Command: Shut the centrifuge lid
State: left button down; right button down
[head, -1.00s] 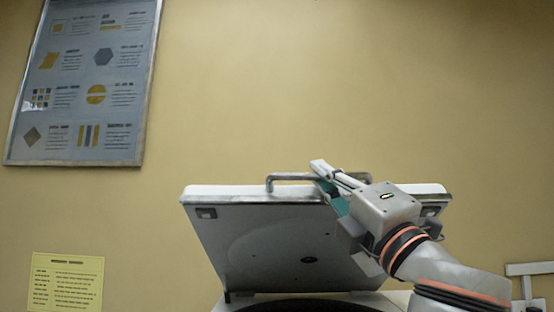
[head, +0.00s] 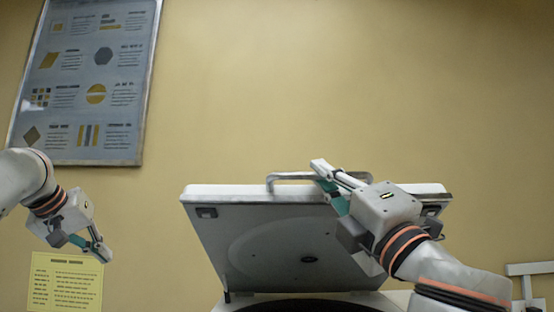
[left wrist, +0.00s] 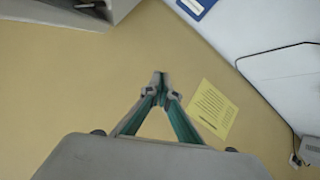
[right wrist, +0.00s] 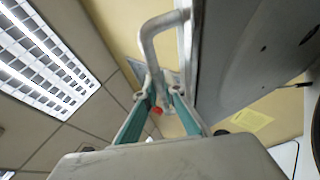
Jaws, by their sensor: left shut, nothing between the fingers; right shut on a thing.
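The centrifuge lid (head: 275,245) stands raised and tilted back, its underside facing me in the head view; it also shows at the right of the right wrist view (right wrist: 245,60). A metal handle (head: 290,177) runs along its top edge and shows in the right wrist view (right wrist: 150,40). My right gripper (head: 322,168) is shut on the handle near its right end; its fingers (right wrist: 157,100) meet at the bar. My left gripper (head: 103,255) is shut and empty, in the air left of the lid; its fingertips (left wrist: 160,88) touch each other.
The centrifuge's opening (head: 310,305) shows only as a dark rim at the bottom of the head view. A yellow notice (head: 62,285) and a framed poster (head: 85,80) hang on the wall. The air between my left gripper and the lid is clear.

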aim_at(187, 184)
jog(key=shift+f, duration=0.1)
pick_arm(q)
jog(key=s+d+r+m, duration=0.1)
jog(key=s+d+r, duration=0.1)
jog(key=d+r, duration=0.3)
jog(key=s+d+r+m, duration=0.1)
jog(key=s+d+r, duration=0.1)
jog(key=d+r, duration=0.3)
jog(key=s+d+r, duration=0.2)
jog(key=d+r, duration=0.3)
jog(key=d, duration=0.6)
jog(key=shift+s+d+r+m+t+h, duration=0.1)
jog(key=shift+s+d+m+t+h, duration=0.2)
jog(key=shift+d+m+h, duration=0.1)
jog(key=s+d+r+m+t+y, duration=0.1)
jog(key=s+d+r, duration=0.4)
jog(key=s+d, duration=0.35)
jog(key=s+d+r+m+t+y, duration=0.1)
jog(key=s+d+r, duration=0.5)
jog(key=d, duration=0.4)
jog(key=x, duration=0.6)
jog(key=f+x, duration=0.1)
jog(key=x, duration=0.2)
jog(key=shift+s+a+f, duration=0.15)
jog(key=shift+f, duration=0.05)
jog(key=shift+s+a+f, duration=0.1)
jog(key=shift+s+f, duration=0.8)
jog(key=shift+s, duration=0.15)
jog(key=shift+s+f, duration=0.3)
jog(key=shift+f, duration=0.1)
